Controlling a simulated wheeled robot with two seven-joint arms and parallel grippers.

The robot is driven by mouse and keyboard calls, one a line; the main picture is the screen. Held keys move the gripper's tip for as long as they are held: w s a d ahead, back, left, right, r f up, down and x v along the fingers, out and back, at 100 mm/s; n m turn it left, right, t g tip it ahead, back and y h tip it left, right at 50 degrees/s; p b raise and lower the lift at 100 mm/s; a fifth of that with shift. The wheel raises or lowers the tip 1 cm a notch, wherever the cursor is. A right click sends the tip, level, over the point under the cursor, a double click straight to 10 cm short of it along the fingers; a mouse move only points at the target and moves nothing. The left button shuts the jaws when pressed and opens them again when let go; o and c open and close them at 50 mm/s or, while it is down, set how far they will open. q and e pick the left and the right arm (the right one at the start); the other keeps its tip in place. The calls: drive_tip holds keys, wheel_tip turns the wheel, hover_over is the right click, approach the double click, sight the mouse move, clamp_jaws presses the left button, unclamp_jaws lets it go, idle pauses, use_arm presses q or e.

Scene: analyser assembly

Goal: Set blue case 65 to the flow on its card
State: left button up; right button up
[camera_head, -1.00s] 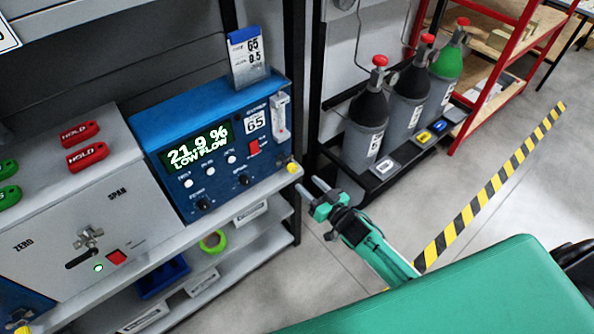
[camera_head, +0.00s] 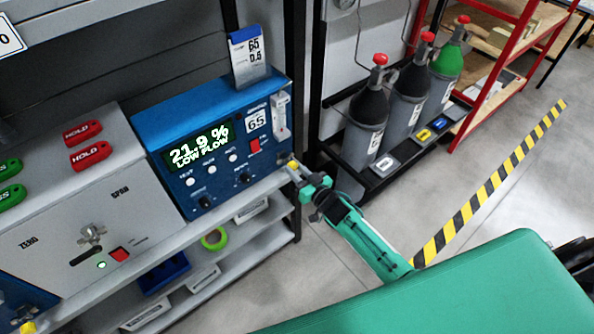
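Blue case 65 (camera_head: 170,128) stands on the grey shelf. Its green display (camera_head: 198,147) reads 21.9 % LOW FLOW. A card (camera_head: 247,58) marked 65 and 0.5 stands upright on top of it. A red switch (camera_head: 254,146) and several small knobs are on the front. My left gripper is out of view.
A grey panel (camera_head: 85,215) with red HOLD and green tags on top stands left of the case. Gas cylinders (camera_head: 365,120) stand in a black rack to the right. A shelf below holds green tape (camera_head: 214,239) and a blue bin (camera_head: 165,273).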

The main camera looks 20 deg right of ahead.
drive_tip(key=c, duration=0.3)
drive_tip(key=n+b, duration=0.2)
drive_tip(key=n, duration=0.4)
drive_tip(key=shift+n, duration=0.3)
drive_tip(key=n+b, duration=0.2)
drive_tip(key=n, duration=0.2)
drive_tip(key=shift+n+b, duration=0.35)
drive_tip(key=shift+n, duration=1.35)
drive_tip(key=o, duration=1)
